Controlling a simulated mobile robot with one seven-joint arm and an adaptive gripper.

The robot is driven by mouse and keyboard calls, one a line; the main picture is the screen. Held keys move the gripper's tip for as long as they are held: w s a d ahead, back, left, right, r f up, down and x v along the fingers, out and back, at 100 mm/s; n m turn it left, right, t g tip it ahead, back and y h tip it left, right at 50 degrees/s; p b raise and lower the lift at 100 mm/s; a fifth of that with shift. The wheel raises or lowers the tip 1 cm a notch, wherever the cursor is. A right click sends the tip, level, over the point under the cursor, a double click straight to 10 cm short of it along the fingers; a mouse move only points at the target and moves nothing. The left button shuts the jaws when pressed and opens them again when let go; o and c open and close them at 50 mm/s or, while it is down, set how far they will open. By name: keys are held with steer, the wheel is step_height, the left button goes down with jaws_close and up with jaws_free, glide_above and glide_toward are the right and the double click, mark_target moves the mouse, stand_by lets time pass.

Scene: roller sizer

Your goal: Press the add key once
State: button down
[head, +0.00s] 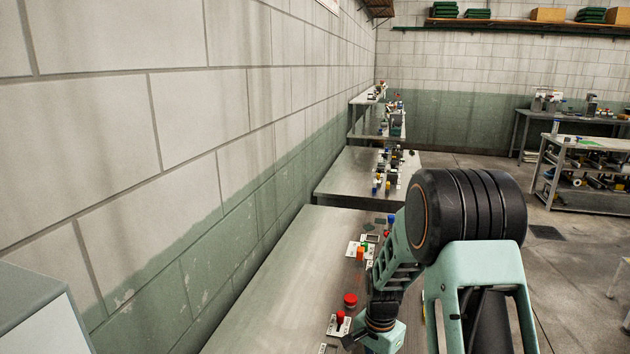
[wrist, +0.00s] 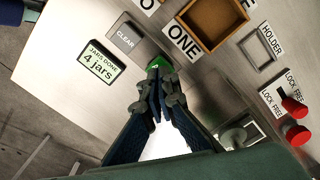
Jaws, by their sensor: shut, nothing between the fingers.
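A green key (wrist: 163,64) is on the grey metal panel in the wrist view, beside the grey CLEAR key (wrist: 125,37). My fingertips cover much of it and I can read no label on it. My gripper (wrist: 158,72) is shut and empty, its tips over the green key's lower part. I cannot tell whether they touch it. A display (wrist: 98,64) marked "JARS DONE" reads "4 jars". In the head view my gripper (head: 352,340) is low at the bench, mostly hidden by my arm.
A brown tray (wrist: 213,20) sits by the ONE label (wrist: 184,42).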

steer(key=shift+f+b, duration=0.7)
steer(key=shift+f, duration=0.35)
steer(key=shift+r, duration=0.25)
steer(key=shift+r+p, duration=0.7)
steer(key=shift+r, duration=0.25)
steer(key=shift+r, duration=0.1)
steer(key=shift+r+p, duration=1.6)
steer(key=shift+r, duration=0.85)
steer(key=shift+d, duration=0.1)
